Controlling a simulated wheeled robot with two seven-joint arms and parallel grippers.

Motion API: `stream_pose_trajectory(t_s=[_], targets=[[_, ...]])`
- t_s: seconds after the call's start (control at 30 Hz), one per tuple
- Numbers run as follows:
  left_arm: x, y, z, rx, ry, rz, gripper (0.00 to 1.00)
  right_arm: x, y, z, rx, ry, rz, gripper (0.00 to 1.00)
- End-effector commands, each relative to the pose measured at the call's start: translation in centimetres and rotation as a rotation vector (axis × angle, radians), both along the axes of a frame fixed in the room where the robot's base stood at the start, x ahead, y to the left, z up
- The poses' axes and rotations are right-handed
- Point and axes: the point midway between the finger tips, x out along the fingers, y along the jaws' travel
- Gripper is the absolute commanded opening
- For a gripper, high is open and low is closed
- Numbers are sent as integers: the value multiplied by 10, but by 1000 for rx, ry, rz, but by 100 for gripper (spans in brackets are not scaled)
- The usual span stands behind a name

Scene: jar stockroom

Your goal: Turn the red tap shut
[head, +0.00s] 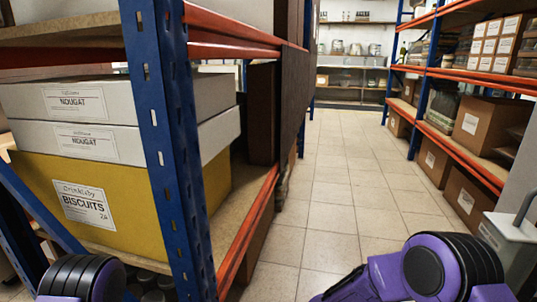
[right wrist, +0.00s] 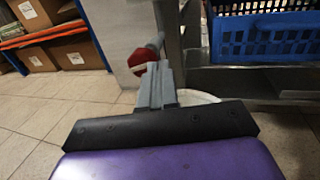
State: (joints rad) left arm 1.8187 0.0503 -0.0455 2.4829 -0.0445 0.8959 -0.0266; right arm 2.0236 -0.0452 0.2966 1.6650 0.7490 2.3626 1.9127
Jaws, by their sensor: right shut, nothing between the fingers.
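The red tap (right wrist: 140,60) shows in the right wrist view, left of and just past my fingertips, with a grey pipe-like piece (right wrist: 156,41) beside it. It is a red, angular knob with a pale patch on its lower part. My right gripper (right wrist: 157,70) is shut and empty, its tips close to the tap. I cannot tell whether they touch. The tap does not show in the head view. My left gripper is out of view; only part of that arm shows at the lower left of the head view.
A blue crate (right wrist: 262,36) sits on a metal shelf at the right wrist view's upper right. A white rounded object (right wrist: 200,98) is partly hidden behind my gripper. In the head view, a blue post (head: 172,150) and boxed shelving stand close left; the tiled aisle (head: 335,195) is clear.

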Motion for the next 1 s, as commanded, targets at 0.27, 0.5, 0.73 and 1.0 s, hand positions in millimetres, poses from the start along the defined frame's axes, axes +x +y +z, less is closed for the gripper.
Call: stream_pose_trajectory(t_s=[0.27,0.5,0.73,1.0], targets=[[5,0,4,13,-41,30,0,-5,-21,0,2,-1,0,0],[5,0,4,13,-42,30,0,-5,-21,0,1,-1,1,0],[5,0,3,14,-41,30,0,-4,-22,-1,2,-1,1,0],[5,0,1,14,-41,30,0,-1,-22,-1,2,0,0,0]])
